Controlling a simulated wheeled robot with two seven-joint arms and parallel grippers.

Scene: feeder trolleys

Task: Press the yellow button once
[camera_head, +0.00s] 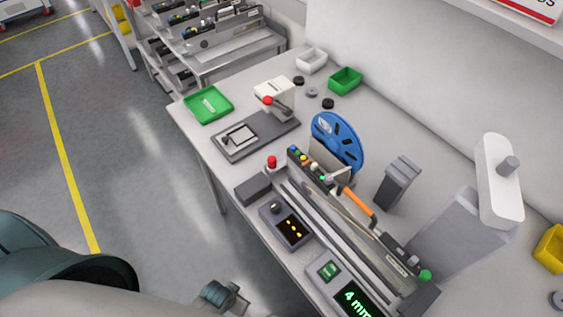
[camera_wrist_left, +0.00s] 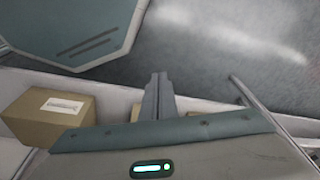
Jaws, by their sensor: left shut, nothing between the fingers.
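A small yellow button (camera_head: 299,155) sits in a row of coloured buttons near the far left end of the long feeder (camera_head: 340,215) on the table. It is tiny in the head view, and nothing touches it. My left gripper (camera_wrist_left: 158,85) shows in the left wrist view with its fingers together and nothing between them. It is over the floor beside cardboard boxes, well away from the button. In the head view part of my left arm is at the bottom left, and its fingertips cannot be made out. My right gripper is not in view.
A red knob (camera_head: 272,162) stands beside the feeder's end. A blue reel (camera_head: 337,141) rises behind the feeder. A box with orange lights (camera_head: 287,224) and a green display (camera_head: 358,302) lie along the front. Cardboard boxes (camera_wrist_left: 48,115) are near the left gripper.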

